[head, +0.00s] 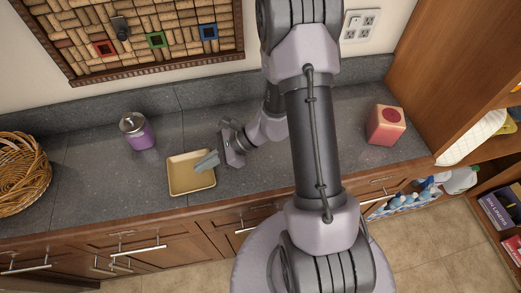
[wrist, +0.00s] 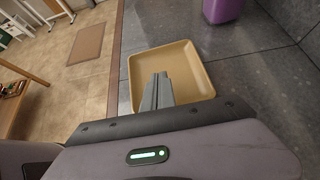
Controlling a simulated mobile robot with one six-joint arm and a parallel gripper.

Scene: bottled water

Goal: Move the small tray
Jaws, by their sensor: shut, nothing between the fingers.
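The small tray (head: 186,184) is a shallow, square, tan dish lying flat on the dark stone counter, near its front edge. In the wrist view the small tray (wrist: 178,58) looks empty, and its near part is hidden behind my fingers. My gripper (head: 207,161) reaches in from the right, with its fingers over the tray's right part. In the wrist view my gripper (wrist: 157,82) shows its two grey fingers closed together with nothing between them. I cannot tell whether the fingertips touch the tray.
A purple jar (head: 137,133) stands behind and left of the tray. A wicker basket (head: 20,178) is at the far left, and a pink box (head: 385,125) at the right. The counter (head: 95,185) left of the tray is clear. Drawers lie below the front edge.

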